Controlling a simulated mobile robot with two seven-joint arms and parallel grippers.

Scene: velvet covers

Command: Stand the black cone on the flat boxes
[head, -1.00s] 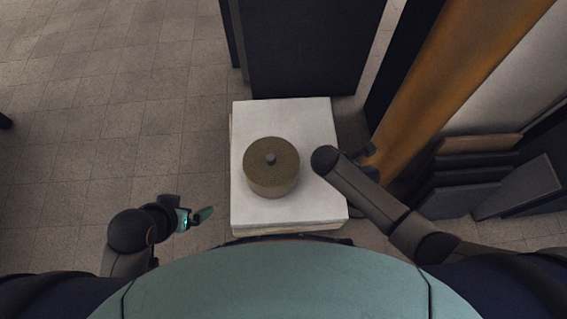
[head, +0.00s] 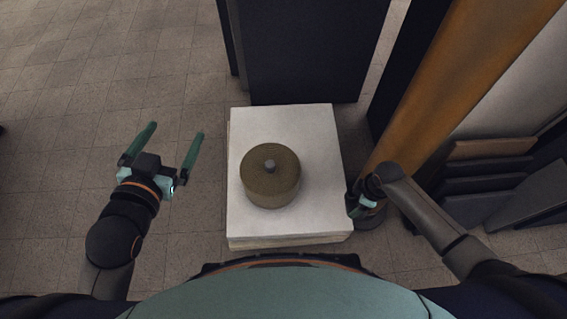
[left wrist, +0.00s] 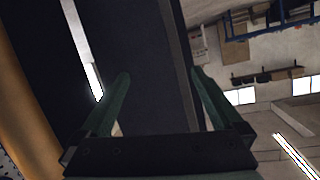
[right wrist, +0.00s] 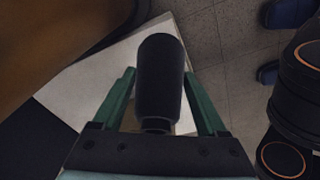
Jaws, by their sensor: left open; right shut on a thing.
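My right gripper (head: 362,208) is at the right edge of the white stack. In the right wrist view it is shut on a dark, tapering, round-ended thing, which I take to be the black cone (right wrist: 160,75). The cone sits between the two green fingers. In the head view the arm partly hides the gripper and its load. The flat boxes (head: 238,225) appear to be the white, layered, flat-topped stack in the middle. A round olive lidded box (head: 270,185) stands on it. My left gripper (head: 177,130) is open and empty, left of the stack.
A large dark panel (head: 300,50) stands behind the stack. An orange-brown column (head: 450,85) slants up on the right. Dark flat pieces with a brown top (head: 480,170) are piled at far right. The tiled floor (head: 80,110) at left is clear.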

